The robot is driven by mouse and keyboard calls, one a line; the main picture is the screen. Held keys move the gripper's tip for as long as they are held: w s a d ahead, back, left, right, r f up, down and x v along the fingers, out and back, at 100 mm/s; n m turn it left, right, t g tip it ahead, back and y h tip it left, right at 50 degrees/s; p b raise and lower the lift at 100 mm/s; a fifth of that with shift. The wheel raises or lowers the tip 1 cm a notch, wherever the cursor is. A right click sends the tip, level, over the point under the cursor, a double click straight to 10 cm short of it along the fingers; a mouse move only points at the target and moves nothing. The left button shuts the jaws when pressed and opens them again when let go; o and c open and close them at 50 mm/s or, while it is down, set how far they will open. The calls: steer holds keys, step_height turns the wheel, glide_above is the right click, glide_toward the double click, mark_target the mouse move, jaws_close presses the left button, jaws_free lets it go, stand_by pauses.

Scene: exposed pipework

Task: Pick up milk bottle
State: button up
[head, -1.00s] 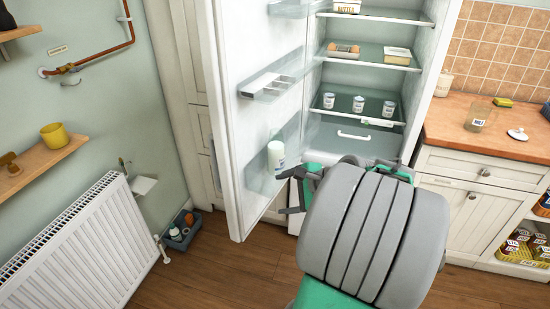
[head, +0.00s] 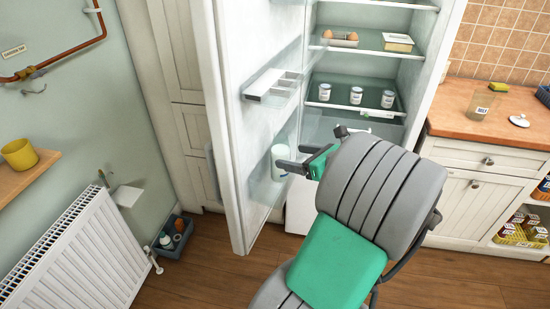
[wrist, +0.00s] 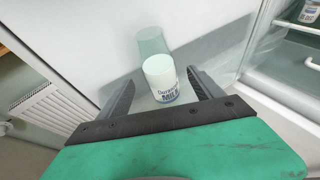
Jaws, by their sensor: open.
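The milk bottle (wrist: 160,78) is a white cylinder with dark blue lettering on its label. It stands in the lower shelf of the open fridge door; in the head view its pale body (head: 276,160) is partly covered by my fingers. My gripper (head: 287,158) is open and reaches leftward to the door shelf. In the wrist view my gripper's two dark fingers (wrist: 160,82) lie on either side of the bottle, with gaps on both sides. How deep the bottle sits between them I cannot tell.
The fridge door (head: 232,130) stands open behind the bottle. A higher door tray (head: 272,88) is above my gripper. Fridge shelves with several white pots (head: 356,95) are to the right. A radiator (head: 75,255) and a grey caddy (head: 176,233) are at left. Wooden floor is clear in front.

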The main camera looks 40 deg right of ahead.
mark_target(287, 156)
steer(key=x, duration=0.5)
steer(key=shift+w+f, duration=0.25)
steer(key=shift+f, duration=0.05)
steer(key=shift+a, duration=0.1)
jaws_close()
stand_by(0.4)
steer(key=shift+r, duration=0.1)
